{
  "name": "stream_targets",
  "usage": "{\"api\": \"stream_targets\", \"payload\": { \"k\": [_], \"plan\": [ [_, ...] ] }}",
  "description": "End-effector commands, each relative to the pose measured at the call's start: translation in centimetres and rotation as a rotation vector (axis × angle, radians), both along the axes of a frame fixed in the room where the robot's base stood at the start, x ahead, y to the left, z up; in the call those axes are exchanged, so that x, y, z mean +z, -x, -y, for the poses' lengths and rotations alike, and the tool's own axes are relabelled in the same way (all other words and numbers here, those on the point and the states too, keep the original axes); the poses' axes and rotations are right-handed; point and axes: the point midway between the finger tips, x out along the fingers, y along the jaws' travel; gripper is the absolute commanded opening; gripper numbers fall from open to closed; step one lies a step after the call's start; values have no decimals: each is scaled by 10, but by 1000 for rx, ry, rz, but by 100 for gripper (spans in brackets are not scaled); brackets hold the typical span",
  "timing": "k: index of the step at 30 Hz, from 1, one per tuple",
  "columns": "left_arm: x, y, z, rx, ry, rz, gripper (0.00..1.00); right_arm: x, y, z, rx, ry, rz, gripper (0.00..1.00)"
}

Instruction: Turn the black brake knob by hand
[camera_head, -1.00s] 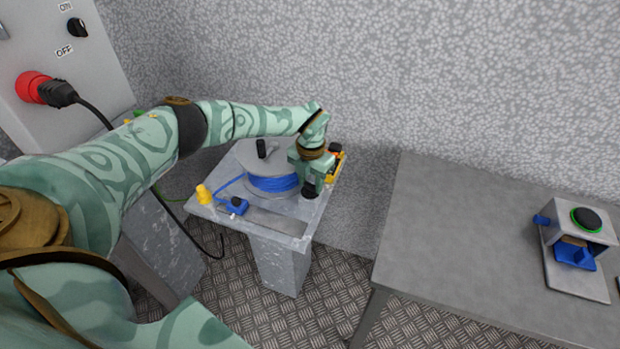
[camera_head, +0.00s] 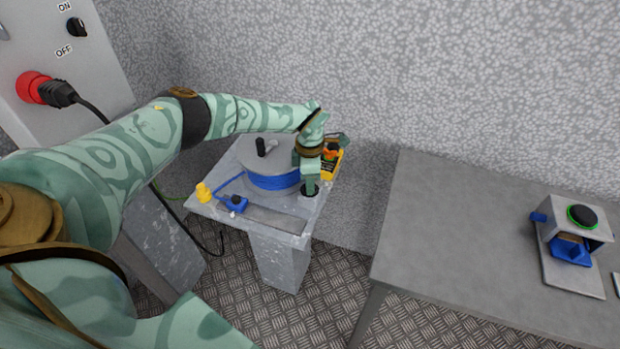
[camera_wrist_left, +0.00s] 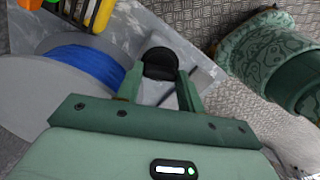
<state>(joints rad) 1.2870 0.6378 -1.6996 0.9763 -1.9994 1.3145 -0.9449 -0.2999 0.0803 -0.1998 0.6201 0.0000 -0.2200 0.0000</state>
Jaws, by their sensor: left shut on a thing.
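The black brake knob (camera_head: 304,190) stands on the grey pedestal top (camera_head: 277,219), beside the cable drum with blue cable. In the left wrist view the dark round knob (camera_wrist_left: 160,61) sits between my two green fingers. My left gripper (camera_head: 311,186) reaches down over the knob and is shut on it, hiding part of it in the head view. The gripper also shows in the left wrist view (camera_wrist_left: 158,78). My right gripper is not in view.
The blue cable drum (camera_head: 273,182) with a black crank peg (camera_head: 262,147) is close to my left gripper. A yellow fitting (camera_head: 203,192) and blue plug (camera_head: 236,203) lie left. The grey table (camera_head: 455,235) holds a press (camera_head: 573,243).

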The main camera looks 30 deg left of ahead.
Motion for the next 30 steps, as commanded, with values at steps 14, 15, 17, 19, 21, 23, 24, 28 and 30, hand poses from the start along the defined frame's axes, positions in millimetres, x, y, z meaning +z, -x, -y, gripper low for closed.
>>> {"api": "stream_targets", "payload": {
  "k": [14, 15, 17, 19, 21, 23, 24, 28, 30],
  "plan": [
    [5, -4, -2, -319, -3, 12, 15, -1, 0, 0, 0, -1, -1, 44],
    [5, -4, -2, -336, -2, 12, 15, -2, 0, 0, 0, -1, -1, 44],
    [5, -4, -2, -355, -2, 12, 15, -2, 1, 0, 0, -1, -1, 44],
    [5, -4, -2, -373, -2, 12, 15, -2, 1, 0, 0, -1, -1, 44],
    [5, -4, -2, -385, -2, 12, 15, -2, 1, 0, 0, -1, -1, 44],
    [5, -4, -2, -393, -3, 13, 15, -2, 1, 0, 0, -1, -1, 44],
    [5, -4, -2, -397, -3, 13, 15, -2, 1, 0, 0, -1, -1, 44],
    [5, -5, -2, -401, -3, 13, 15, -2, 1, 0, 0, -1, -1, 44],
    [5, -5, -2, -401, -3, 13, 15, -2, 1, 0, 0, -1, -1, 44]
  ]
}}
